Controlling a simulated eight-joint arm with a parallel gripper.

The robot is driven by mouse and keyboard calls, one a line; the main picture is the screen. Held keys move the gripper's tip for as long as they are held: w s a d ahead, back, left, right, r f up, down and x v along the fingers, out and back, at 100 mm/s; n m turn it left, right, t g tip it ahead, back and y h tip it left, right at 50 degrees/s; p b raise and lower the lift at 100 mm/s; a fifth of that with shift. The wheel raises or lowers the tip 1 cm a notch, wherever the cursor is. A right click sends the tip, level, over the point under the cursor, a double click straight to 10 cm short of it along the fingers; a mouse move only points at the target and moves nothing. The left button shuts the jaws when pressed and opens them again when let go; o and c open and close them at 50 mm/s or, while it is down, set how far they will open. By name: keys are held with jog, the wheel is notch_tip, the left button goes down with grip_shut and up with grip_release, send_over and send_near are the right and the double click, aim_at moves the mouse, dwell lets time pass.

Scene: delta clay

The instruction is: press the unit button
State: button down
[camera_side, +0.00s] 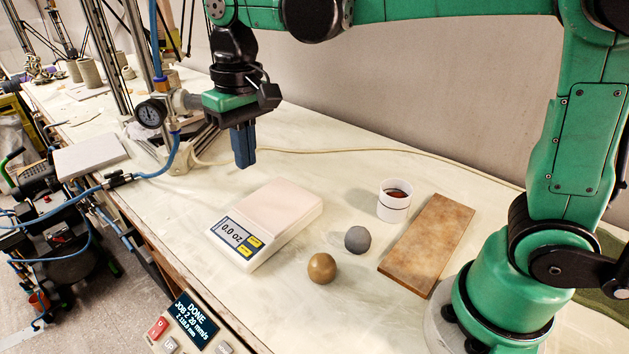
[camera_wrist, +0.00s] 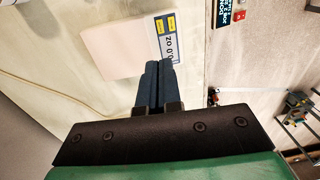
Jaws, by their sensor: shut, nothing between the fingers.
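A kitchen scale (camera_side: 272,207) with a pale pink top stands on the bench, and it also shows in the wrist view (camera_wrist: 112,38). Its dark front display (camera_side: 231,232) reads 0.0 oz. Two yellow buttons (camera_side: 250,245) sit beside the display; their labels are too small to tell which is the unit button. The buttons also show in the wrist view (camera_wrist: 166,25). My gripper (camera_side: 244,163) is shut and empty, pointing down, well above the bench behind the scale. In the wrist view my fingertips (camera_wrist: 158,64) overlap the display's edge.
A grey ball (camera_side: 357,239), a brown ball (camera_side: 322,268), a white cup (camera_side: 395,201) and a brown board (camera_side: 428,244) lie right of the scale. A control box (camera_side: 187,325) reading DONE is at the front edge. A gauge (camera_side: 150,113) and blue hose stand left of my gripper.

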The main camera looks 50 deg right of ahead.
aim_at(254, 241)
jog(key=f, duration=1.4)
jog(key=shift+a, duration=0.4)
jog(key=shift+f, duration=0.8)
notch_tip(254, 241, up, 9)
jog(key=shift+d, duration=0.25)
